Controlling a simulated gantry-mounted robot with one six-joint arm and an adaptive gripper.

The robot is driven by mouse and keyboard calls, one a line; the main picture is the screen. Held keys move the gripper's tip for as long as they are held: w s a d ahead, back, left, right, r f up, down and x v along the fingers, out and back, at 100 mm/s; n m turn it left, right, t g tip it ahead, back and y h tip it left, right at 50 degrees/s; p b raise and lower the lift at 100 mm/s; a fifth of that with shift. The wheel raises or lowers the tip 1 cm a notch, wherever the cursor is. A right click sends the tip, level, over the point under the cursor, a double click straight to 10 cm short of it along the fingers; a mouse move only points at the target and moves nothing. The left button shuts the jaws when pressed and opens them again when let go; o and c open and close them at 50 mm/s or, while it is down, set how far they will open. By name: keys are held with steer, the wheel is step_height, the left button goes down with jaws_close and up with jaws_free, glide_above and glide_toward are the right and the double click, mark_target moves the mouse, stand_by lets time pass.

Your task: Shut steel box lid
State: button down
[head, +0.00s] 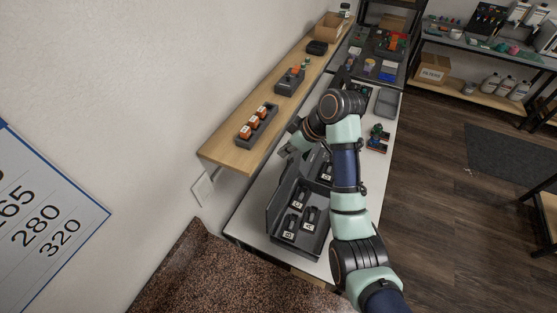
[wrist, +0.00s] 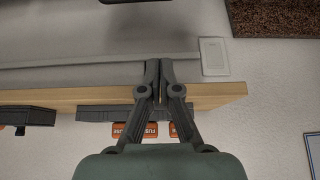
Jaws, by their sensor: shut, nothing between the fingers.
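The dark grey steel box (head: 288,241) sits open on the white bench, with several black labelled parts in its compartments. Its lid (head: 277,200) stands raised along the wall side of the box. My gripper (head: 284,153) is near the far end of the lid, on its wall side, below the shelf. I cannot tell whether it touches the lid. In the wrist view my gripper (wrist: 161,66) has its two fingers together with nothing between them. A dark edge at the top of the wrist view may be part of the box. My arm hides part of the box's right side.
The wooden shelf (head: 223,152) on the wall runs close beside my gripper and holds a tray of orange fuses (head: 258,123). A wall switch (head: 202,189) is below it. Small electronics (head: 377,137) lie on the bench to the right of my arm.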

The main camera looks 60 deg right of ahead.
step_height(320, 180, down, 9)
steer(key=w+p, duration=0.1)
stand_by(0.5)
steer(key=shift+a, duration=0.1)
